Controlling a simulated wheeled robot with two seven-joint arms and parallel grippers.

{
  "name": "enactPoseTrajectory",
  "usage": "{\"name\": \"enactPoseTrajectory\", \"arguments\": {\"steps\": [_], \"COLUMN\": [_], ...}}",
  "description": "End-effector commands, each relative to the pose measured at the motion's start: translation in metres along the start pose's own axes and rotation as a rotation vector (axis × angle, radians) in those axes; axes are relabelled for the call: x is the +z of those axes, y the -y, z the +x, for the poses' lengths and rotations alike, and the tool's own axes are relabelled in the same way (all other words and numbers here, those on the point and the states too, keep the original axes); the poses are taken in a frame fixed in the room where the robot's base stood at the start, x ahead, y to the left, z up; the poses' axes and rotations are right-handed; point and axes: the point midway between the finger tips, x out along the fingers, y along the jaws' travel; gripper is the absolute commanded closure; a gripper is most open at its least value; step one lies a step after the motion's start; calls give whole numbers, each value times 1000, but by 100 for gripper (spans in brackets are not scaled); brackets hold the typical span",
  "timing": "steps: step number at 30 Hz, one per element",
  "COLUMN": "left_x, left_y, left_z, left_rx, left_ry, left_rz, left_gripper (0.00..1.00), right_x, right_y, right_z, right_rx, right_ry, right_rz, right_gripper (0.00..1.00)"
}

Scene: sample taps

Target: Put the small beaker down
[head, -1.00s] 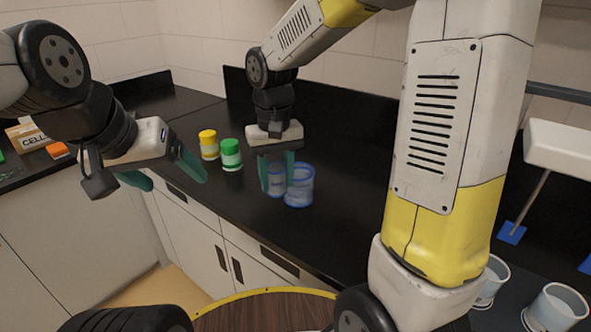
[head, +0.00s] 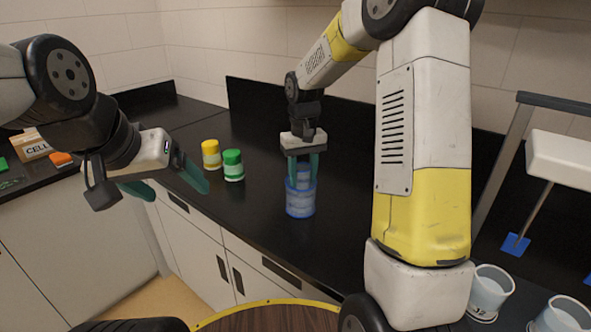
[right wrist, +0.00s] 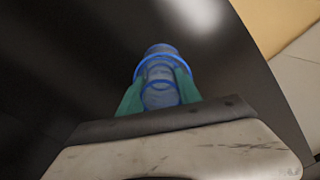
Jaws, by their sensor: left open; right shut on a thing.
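My right gripper (head: 304,180) is shut on the small blue-rimmed clear beaker (head: 304,178) and points down at the counter. A larger blue-rimmed beaker (head: 300,207) stands upright on the black counter right below. In the head view the small beaker overlaps the larger one's mouth; I cannot tell whether it is inside or just above it. In the right wrist view the small beaker (right wrist: 160,94) is between the green fingers, lined up with the larger beaker (right wrist: 160,50) beyond. My left gripper (head: 172,188) is open and empty, off to the left.
A yellow-capped jar (head: 211,154) and a green-capped jar (head: 233,166) stand left of the beakers on the black counter (head: 255,205). More beakers (head: 489,291) and a stand (head: 515,243) are at the right. Counter around the larger beaker is clear.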

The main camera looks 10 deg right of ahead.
Motion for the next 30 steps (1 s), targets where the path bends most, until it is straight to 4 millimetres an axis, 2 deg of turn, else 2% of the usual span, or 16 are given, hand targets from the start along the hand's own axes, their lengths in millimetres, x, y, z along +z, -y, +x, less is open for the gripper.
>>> {"name": "enactPoseTrajectory", "arguments": {"steps": [8,22,23,24,30], "left_x": [0,0,0,0,0], "left_y": [0,0,0,0,0], "left_z": [0,0,0,0,0], "left_rx": [0,0,0,0,0], "left_ry": [0,0,0,0,0], "left_rz": [0,0,0,0,0], "left_gripper": [20,20,20,20,20], "right_x": [0,2,2,2,2], "right_y": [0,0,0,0,0], "right_z": [3,18,18,19,17], "right_rx": [0,-1,-1,-1,-2], "right_ry": [-1,7,7,8,6], "right_rz": [0,0,0,1,2], "right_gripper": [100,100,57,50,50]}}
